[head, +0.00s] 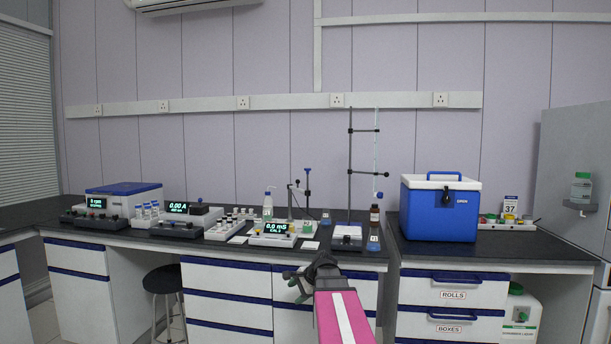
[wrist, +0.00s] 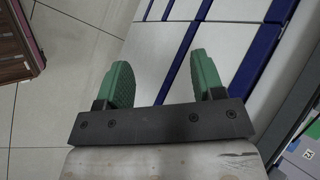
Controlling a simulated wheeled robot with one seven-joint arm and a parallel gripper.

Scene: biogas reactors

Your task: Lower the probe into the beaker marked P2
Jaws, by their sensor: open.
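A meter (head: 272,234) with a green "0.0 mS" display stands on the middle bench. Just behind it is a stand with a jointed arm (head: 298,190) and a blue-topped upright part (head: 307,182), which looks like the probe holder. The probe tip is too small to tell. I cannot pick out a beaker marked P2; the small labels near the stand are not readable. My gripper (head: 292,280) is below and in front of the bench edge, apart from everything. The wrist view shows its two green fingers (wrist: 162,78) spread and empty, above drawer fronts and floor.
A blue cool box (head: 440,208) is further right. A black stool (head: 163,280) stands below.

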